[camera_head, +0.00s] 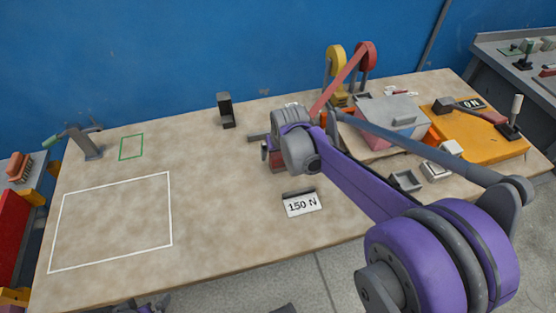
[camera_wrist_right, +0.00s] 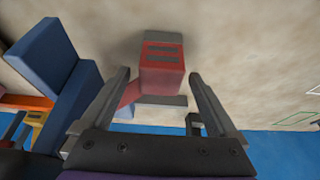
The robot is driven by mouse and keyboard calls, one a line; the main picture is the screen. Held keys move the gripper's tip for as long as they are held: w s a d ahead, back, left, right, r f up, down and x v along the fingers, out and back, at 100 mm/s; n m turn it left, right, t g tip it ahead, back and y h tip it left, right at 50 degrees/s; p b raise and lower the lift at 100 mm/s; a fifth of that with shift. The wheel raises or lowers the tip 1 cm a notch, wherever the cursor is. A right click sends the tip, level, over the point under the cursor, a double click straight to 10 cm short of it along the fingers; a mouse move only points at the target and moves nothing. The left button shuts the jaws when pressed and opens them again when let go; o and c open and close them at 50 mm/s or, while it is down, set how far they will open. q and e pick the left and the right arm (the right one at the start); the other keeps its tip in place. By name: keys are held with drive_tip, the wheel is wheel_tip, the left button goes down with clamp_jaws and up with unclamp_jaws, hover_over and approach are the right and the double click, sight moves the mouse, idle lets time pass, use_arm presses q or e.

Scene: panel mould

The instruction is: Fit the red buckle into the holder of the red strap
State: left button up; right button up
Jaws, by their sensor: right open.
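A red block with two dark slots (camera_wrist_right: 162,62), with a grey piece at its far end, stands between the fingers of my right gripper (camera_wrist_right: 158,80) in the right wrist view. I cannot tell whether it is the buckle or the holder. The fingers are open, with one on each side. In the head view, the right gripper (camera_head: 264,146) is just above the table, and its wrist hides most of the red block (camera_head: 279,161). The red strap (camera_head: 342,78) slants from a red reel (camera_head: 367,56) down behind my right wrist.
A yellow reel (camera_head: 337,57) stands beside the red one. A grey box (camera_head: 390,116) and an orange panel (camera_head: 480,138) fill the right side. A "150 N" sign (camera_head: 302,204) lies in front. The left table area, with a white outline (camera_head: 172,220), is clear.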

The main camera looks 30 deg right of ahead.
drive_tip(key=shift+f, duration=0.15)
clamp_jaws()
idle(0.4)
